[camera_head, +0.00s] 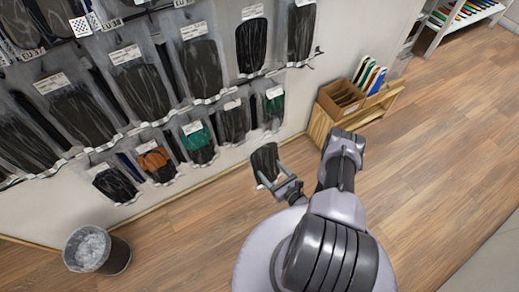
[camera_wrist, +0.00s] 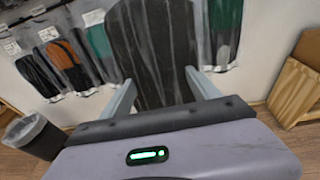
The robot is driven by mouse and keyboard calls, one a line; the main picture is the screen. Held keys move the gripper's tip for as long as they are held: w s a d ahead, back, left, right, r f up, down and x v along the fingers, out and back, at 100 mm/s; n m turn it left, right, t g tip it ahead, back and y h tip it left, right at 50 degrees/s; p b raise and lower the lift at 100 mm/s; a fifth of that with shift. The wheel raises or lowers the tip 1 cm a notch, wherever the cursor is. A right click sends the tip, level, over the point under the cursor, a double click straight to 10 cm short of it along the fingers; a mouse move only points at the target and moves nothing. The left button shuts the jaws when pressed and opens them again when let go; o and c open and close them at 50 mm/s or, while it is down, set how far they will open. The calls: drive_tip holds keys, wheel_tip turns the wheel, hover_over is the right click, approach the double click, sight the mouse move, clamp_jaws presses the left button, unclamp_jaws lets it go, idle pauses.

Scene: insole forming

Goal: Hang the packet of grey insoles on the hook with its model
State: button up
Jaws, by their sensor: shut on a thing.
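My gripper (camera_head: 283,184) is shut on a packet of dark grey insoles (camera_head: 265,161) and holds it upright, clear of the floor, in front of the wall. In the wrist view the packet (camera_wrist: 150,50) stands between the two fingers of my gripper (camera_wrist: 163,85), and its upper end runs out of the picture. Hooks on the wall hold rows of hanging packets. The lower row has dark grey packets (camera_head: 233,123), an orange and black one (camera_head: 156,162) and green ones (camera_head: 198,143). I cannot make out which hook carries the matching model.
A grey waste bin (camera_head: 117,256) with a bag stands at the lower left. Shelves (camera_head: 447,30) stand at the upper right. The floor on the right is clear.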

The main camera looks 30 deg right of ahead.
sight(271, 174)
drive_tip(key=f, duration=0.1)
drive_tip(key=s+f, duration=0.1)
drive_tip(key=f, duration=0.1)
drive_tip(key=shift+s+h, duration=0.25)
drive_tip(key=shift+h, duration=0.05)
drive_tip(key=shift+w+f, duration=0.1)
drive_tip(key=shift+f, duration=0.1)
drive_tip(key=r+b+x, duration=0.1)
drive_tip(key=b+x, duration=0.1)
drive_tip(key=x, duration=0.5)
drive_tip(key=shift+w+r, duration=0.3)
drive_tip(key=shift+w, duration=0.15)
drive_tip(key=shift+d, duration=0.1)
